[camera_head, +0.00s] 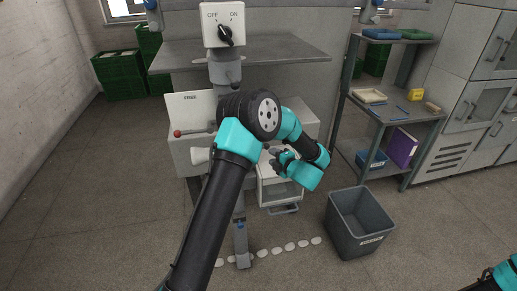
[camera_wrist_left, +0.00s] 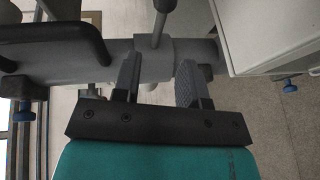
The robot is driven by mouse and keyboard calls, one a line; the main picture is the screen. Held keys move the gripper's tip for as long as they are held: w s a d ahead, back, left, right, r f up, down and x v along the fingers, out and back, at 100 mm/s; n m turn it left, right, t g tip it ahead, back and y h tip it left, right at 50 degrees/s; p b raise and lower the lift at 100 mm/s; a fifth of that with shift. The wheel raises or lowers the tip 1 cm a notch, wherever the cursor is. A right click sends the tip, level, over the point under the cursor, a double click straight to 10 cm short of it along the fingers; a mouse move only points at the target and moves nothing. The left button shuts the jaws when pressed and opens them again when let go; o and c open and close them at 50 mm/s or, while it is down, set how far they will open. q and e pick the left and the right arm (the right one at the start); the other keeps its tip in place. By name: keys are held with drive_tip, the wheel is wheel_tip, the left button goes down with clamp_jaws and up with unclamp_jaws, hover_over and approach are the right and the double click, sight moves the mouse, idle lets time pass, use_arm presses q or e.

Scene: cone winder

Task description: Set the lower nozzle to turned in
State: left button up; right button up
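My left gripper (camera_head: 277,157) is in front of the winder's lower middle part, beside the white box-like unit (camera_head: 270,197). In the left wrist view my left gripper (camera_wrist_left: 158,72) is open, its two dark fingers apart. Between and just beyond the fingertips is a grey collar (camera_wrist_left: 153,50) on a horizontal grey pipe, with a thin rod (camera_wrist_left: 160,22) standing from it. I cannot tell whether the fingers touch it. I cannot tell for sure which part is the lower nozzle or how it is turned; my arm hides part of that area. My right gripper is out of view.
A switch box (camera_head: 223,24) marked OFF and ON stands above. A FREE panel (camera_head: 190,103) and red-knobbed lever (camera_head: 182,133) are left of my arm. A grey bin (camera_head: 360,222) stands right, before a shelf (camera_head: 408,112). White discs (camera_head: 290,247) lie on the floor.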

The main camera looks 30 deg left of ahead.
use_arm(q)
drive_tip(key=x, duration=1)
drive_tip(key=shift+w+a+f, duration=0.1)
drive_tip(key=shift+w+a, duration=0.1)
drive_tip(key=shift+a, duration=0.15)
drive_tip(key=shift+c, duration=0.5)
clamp_jaws()
